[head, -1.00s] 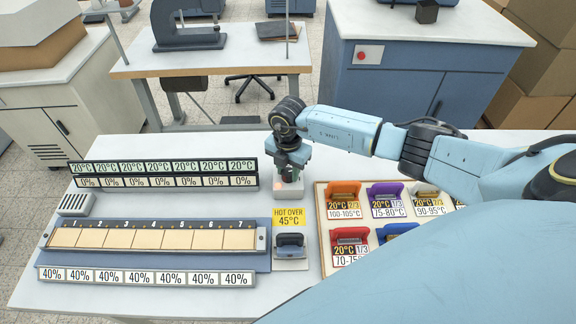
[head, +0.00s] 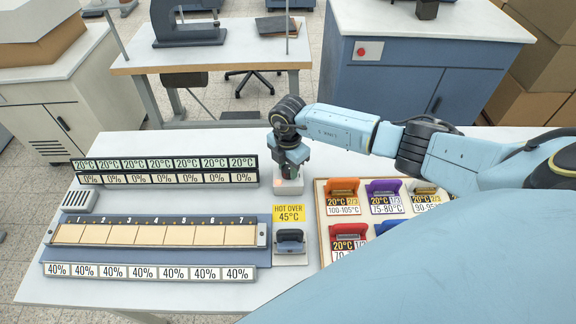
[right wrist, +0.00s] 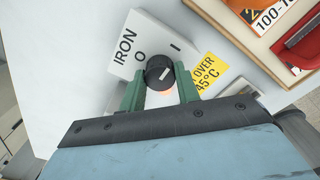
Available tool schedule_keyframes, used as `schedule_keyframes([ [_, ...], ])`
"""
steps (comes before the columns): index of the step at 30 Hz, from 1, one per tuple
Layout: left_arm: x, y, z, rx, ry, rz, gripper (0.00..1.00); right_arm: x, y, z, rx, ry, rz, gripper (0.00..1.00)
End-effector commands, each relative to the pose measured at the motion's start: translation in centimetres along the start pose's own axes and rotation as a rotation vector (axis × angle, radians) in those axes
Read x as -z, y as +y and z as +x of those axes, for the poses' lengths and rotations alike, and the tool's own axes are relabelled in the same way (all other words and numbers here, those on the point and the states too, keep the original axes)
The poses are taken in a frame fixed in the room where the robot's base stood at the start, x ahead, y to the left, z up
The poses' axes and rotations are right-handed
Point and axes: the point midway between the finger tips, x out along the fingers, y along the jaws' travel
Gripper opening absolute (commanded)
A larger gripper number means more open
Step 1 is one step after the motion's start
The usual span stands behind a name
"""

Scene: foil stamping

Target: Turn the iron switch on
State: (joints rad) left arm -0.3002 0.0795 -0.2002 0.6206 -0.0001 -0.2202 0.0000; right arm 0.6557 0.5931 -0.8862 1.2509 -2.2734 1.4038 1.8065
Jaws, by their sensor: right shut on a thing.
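The iron switch is a white box marked IRON, O and I (right wrist: 136,42). Its round black knob (right wrist: 158,68) has a light pointer line that seems to slant toward the I side. In the right wrist view my right gripper (right wrist: 160,88) has its green fingers on both sides of the knob, shut on it. An orange glow shows on the box just below the knob. In the head view my right gripper (head: 290,168) is over the switch box (head: 288,187) and hides most of it and the knob. My left gripper is not in view.
An iron (head: 290,240) rests on its stand below a yellow HOT OVER 45°C label (head: 289,213). A tray (head: 319,215) with several coloured holders is to the right. A strip of numbered plates (head: 155,235) and display rows (head: 165,171) are to the left.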

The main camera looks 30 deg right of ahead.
Motion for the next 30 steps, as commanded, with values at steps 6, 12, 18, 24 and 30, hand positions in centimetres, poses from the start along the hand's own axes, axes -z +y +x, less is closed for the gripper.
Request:
schedule_keyframes([
  [6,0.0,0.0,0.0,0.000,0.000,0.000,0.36,-0.1,0.1,-0.1,-0.003,-0.001,0.002,0.54],
  [12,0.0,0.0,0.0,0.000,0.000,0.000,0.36,0.0,0.1,-0.1,-0.001,0.000,0.000,0.54],
  [18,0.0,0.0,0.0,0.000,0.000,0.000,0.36,-0.1,0.1,-1.2,-0.003,-0.001,-0.001,0.54],
  [24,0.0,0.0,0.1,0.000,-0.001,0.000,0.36,-0.1,0.1,-5.2,-0.006,-0.002,-0.001,0.54],
  [30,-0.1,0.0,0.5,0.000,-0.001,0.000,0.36,-0.1,0.1,-9.6,-0.006,-0.001,-0.001,0.54],
])
